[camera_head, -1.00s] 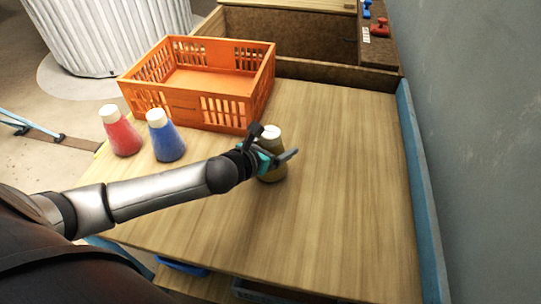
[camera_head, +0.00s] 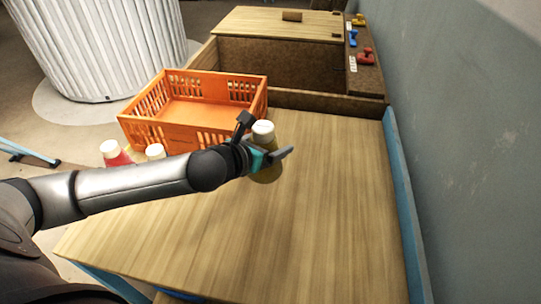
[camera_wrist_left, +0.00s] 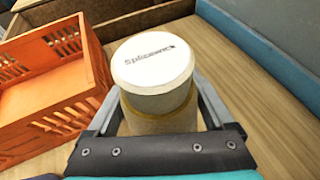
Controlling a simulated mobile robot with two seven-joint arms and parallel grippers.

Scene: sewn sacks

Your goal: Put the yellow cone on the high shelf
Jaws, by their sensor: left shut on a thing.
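The yellow cone (camera_head: 266,174) is a dull olive-yellow tapered body with a white cap. My left gripper (camera_head: 265,152) is shut on it near the top, and the cone is upright. The left wrist view shows the white cap of the cone (camera_wrist_left: 152,60) with dark lettering, between the two fingers (camera_wrist_left: 165,112). Whether its base clears the table is hard to tell. I cannot make out a high shelf for certain. My right gripper is in neither view.
An orange crate (camera_head: 192,137) stands behind the gripper on the wooden table (camera_head: 300,235). A red cone (camera_head: 113,154) and a blue cone, with its white cap (camera_head: 155,151) showing, are partly behind my arm. A wooden box (camera_head: 275,68) stands beyond. A grey wall (camera_head: 470,150) bounds the right.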

